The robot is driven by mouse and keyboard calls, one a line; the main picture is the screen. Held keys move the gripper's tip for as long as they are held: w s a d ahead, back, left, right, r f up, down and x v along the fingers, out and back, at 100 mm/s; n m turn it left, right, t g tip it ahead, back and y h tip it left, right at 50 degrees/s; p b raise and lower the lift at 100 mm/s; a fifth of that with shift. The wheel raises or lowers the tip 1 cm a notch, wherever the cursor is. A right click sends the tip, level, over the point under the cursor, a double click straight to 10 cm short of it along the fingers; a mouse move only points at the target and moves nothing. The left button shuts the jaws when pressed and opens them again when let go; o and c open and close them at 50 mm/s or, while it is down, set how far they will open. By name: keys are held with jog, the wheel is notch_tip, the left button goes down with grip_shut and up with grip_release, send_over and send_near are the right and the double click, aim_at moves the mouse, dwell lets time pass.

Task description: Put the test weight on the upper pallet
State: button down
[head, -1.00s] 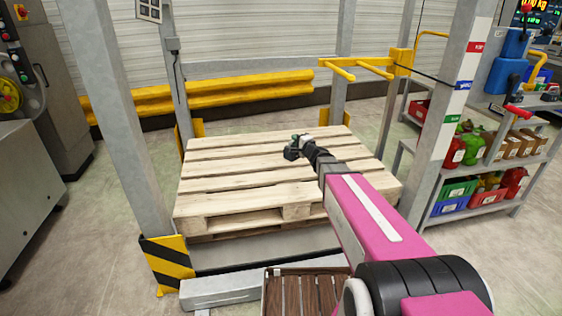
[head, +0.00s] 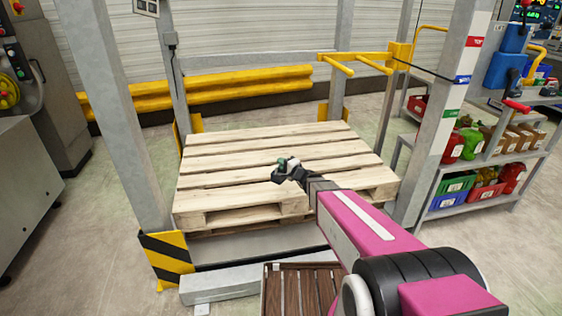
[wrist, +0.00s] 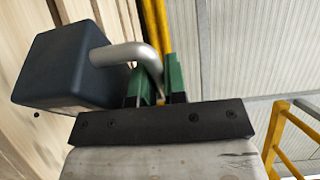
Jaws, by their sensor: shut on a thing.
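The test weight is a dark blue block with a bent grey metal handle (wrist: 65,72), at the left in the wrist view. In the head view it is a small dark shape (head: 279,176). My gripper (wrist: 160,78) has its green fingers shut on the handle; it also shows in the head view (head: 287,164). The upper pallet (head: 225,180) is pale slatted wood on top of the stack. The weight is over its front middle part. I cannot tell whether the weight touches the slats.
Grey posts stand around the pallets, one (head: 118,120) at the left and one (head: 445,110) at the right. Yellow prongs (head: 355,62) jut in at the back right. A shelf with bins (head: 452,192) stands at the right. Most of the pallet top is bare.

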jog(key=shift+w+d+f, duration=0.15)
jog(key=shift+w+f, duration=2.45)
jog(key=shift+w, duration=0.1)
jog(key=shift+w+d+f, duration=0.15)
jog(key=shift+w+f, duration=2.4)
jog(key=shift+w, duration=0.15)
jog(key=c, duration=1.2)
grip_release()
jog(key=shift+f, duration=0.2)
jog(key=shift+o, duration=0.2)
